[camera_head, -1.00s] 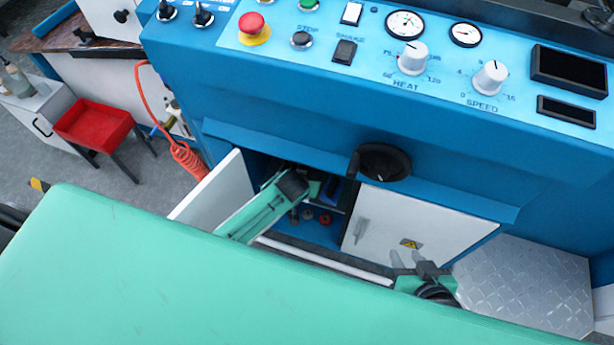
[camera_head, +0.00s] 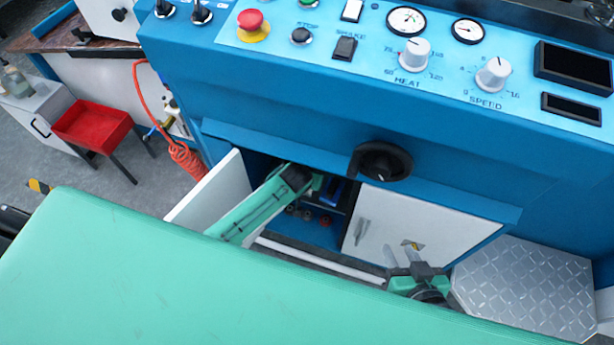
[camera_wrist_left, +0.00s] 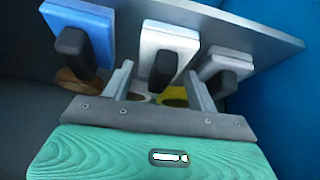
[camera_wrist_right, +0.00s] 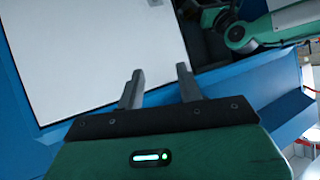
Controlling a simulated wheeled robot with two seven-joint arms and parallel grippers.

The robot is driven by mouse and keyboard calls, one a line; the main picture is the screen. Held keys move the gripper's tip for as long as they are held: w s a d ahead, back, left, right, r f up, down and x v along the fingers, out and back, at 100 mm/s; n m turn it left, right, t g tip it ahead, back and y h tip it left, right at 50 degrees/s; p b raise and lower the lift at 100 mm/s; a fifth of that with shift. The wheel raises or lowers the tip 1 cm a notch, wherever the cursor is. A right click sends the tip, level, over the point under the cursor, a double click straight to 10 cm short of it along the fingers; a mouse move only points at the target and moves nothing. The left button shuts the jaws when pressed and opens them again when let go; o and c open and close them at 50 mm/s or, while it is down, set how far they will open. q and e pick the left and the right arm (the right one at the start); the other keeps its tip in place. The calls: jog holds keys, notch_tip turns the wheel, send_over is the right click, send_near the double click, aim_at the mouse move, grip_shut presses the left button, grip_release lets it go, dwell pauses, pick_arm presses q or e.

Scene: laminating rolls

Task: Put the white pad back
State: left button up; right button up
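In the left wrist view a white pad (camera_wrist_left: 169,36) with a black handle is in the middle, against a grey shelf. A blue pad (camera_wrist_left: 80,32) is to its left and a second pale pad (camera_wrist_left: 227,61) to its right, each with a black handle. My left gripper (camera_wrist_left: 161,80) is open, its fingers apart on either side of the white pad's handle, with gaps showing. In the head view my left arm reaches into the open cabinet, its fingers mostly hidden. My right gripper (camera_head: 402,256) is open and empty before the closed door; it also shows in the right wrist view (camera_wrist_right: 161,82).
The left cabinet door (camera_head: 208,190) stands open and the white right door (camera_head: 400,228) is shut. A black handwheel (camera_head: 381,161) sticks out above. Small round items (camera_head: 325,220) lie inside the cabinet. A metal tread plate (camera_head: 530,285) is at right.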

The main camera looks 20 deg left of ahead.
pick_arm(q)
jog(key=shift+r, duration=0.2)
jog(key=shift+s+r+p, duration=0.3)
jog(key=shift+r+p, duration=0.1)
jog(key=shift+r, duration=0.1)
jog(key=s+p, duration=0.2)
jog(key=s, duration=1)
jog(key=s+r+m+h, duration=0.2)
jog(key=s+r, duration=1.1)
jog(key=r, duration=0.5)
jog(key=shift+s+r+m+h, duration=0.2)
jog(key=shift+m+h, duration=0.1)
jog(key=shift+m, duration=0.1)
pick_arm(e)
jog(key=s+d+g+h, duration=0.2)
jog(key=d+g, duration=0.1)
jog(key=d, duration=0.2)
jog(key=shift+s+d+g, duration=0.25)
jog(key=shift+d+g, duration=0.1)
jog(key=shift+g, duration=0.05)
pick_arm(q)
jog(key=shift+a, duration=0.1)
pick_arm(e)
jog(key=shift+r, duration=0.1)
